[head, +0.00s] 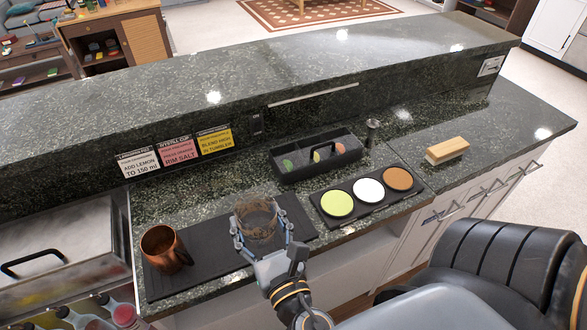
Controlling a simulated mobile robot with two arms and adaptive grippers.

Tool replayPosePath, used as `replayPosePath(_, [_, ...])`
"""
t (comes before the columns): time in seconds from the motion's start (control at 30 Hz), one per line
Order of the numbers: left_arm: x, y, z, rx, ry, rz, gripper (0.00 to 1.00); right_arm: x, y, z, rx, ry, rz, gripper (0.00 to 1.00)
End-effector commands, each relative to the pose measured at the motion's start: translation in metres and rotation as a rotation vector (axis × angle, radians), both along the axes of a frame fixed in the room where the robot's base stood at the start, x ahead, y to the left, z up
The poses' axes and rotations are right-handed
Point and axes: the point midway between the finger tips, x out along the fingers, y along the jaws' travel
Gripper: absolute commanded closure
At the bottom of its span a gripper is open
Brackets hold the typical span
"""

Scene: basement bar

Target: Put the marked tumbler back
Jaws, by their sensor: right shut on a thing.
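A clear glass tumbler (256,217) with a brownish tint stands at the front of the dark counter, over the black mat (207,262). My right gripper (262,238) is shut around it from the front, one finger on each side. I cannot tell whether the tumbler's base touches the mat. Any mark on the tumbler is too small to make out. A copper mug (166,249) stands on the left part of the mat, apart from the gripper. My left gripper is out of view.
A black tray (365,196) with green, white and brown discs lies right of the tumbler. Behind it is a dark caddy (291,177) with fruit pieces. A metal jigger (372,131) and a wooden block brush (447,150) stand farther right. Three cards (177,150) lean on the raised ledge.

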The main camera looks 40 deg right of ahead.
Motion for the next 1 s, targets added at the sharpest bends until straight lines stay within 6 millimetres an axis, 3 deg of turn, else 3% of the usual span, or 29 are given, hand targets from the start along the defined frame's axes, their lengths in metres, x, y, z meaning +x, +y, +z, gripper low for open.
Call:
replayPosePath(0.1, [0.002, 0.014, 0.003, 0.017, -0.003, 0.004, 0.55, 0.017, -0.024, -0.010, -0.006, -0.005, -0.001, 0.81])
replayPosePath(0.3, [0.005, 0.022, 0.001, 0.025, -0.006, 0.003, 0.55, 0.046, -0.065, -0.033, -0.006, -0.005, 0.000, 0.81])
replayPosePath(0.4, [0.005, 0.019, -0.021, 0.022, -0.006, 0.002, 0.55, 0.055, -0.077, -0.061, -0.004, -0.003, 0.000, 0.81])
replayPosePath(0.63, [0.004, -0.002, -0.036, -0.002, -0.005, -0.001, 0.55, 0.067, -0.094, -0.083, -0.002, -0.003, 0.001, 0.81])
replayPosePath(0.83, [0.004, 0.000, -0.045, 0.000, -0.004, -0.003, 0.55, 0.072, -0.102, -0.094, -0.003, -0.002, 0.000, 0.81])
replayPosePath(1.0, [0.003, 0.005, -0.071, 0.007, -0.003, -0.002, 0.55, 0.073, -0.102, -0.119, -0.001, -0.002, 0.000, 0.81])
